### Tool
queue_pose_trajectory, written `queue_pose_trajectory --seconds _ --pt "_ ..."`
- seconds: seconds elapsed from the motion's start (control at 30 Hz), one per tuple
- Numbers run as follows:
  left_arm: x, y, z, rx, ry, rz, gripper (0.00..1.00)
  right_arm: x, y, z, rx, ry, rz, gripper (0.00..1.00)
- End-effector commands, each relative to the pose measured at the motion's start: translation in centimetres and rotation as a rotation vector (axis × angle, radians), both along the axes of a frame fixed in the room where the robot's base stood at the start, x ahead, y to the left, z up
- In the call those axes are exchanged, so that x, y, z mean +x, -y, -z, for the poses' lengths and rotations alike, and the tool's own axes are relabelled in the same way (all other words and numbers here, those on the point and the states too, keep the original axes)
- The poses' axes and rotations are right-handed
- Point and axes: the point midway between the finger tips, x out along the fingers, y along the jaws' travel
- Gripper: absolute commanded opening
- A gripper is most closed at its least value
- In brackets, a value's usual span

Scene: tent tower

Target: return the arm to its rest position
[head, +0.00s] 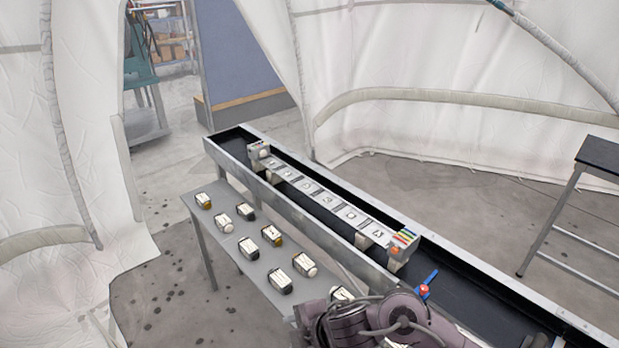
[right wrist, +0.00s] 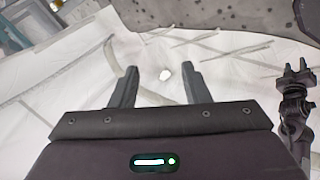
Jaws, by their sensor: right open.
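My right gripper (right wrist: 154,80) shows in the right wrist view with its two dark fingers apart. It is open, and nothing is between the fingers. Behind it are white tent fabric and a pale floor. In the head view, purplish-grey arm links of mine (head: 385,320) come in at the bottom edge, in front of the near end of the table and trough. No gripper fingers can be made out there.
A grey table (head: 215,225) holds several small bottles. Beside it runs a long black trough (head: 470,292) with a white labelled rack (head: 330,200). A dark stand (head: 600,155) is at right.

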Motion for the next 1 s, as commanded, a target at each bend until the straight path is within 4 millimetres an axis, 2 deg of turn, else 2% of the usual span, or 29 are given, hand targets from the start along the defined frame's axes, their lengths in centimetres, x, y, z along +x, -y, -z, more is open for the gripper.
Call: queue_pose_trajectory --seconds 0.03,0.13,0.23,0.3,0.5,0.6,0.8,0.97,1.0 --pt "0.0 0.0 0.0 0.001 0.0 0.0 0.36 -0.8 -1.4 -1.1 0.078 -0.007 0.079 0.42" --pt "0.1 -0.1 0.0 0.001 0.001 0.0 0.36 -1.0 -1.6 -3.5 0.198 -0.024 0.279 0.42" --pt "0.2 -0.1 0.0 0.001 0.002 0.001 0.36 -1.0 0.6 -4.9 0.286 -0.077 0.517 0.42" --pt "0.2 -0.1 0.0 0.0 0.003 0.001 0.36 -1.3 3.2 -5.2 0.326 -0.133 0.697 0.42" --pt "0.4 -0.1 -0.1 0.001 0.006 0.001 0.36 -3.9 11.2 -3.9 0.351 -0.298 1.12 0.42" --pt "0.4 -0.1 -0.1 0.001 0.006 0.001 0.36 -5.7 14.2 -3.0 0.339 -0.366 1.267 0.42" --pt "0.4 -0.1 -0.1 0.001 0.007 0.001 0.36 -9.6 19.0 -1.6 0.305 -0.484 1.507 0.42" --pt "0.4 -0.1 -0.1 0.001 0.007 0.001 0.36 -13.0 22.1 -0.9 0.27 -0.566 1.669 0.42" --pt "0.4 -0.1 0.1 0.001 0.007 0.001 0.36 -13.3 22.4 -0.1 0.262 -0.58 1.69 0.42"
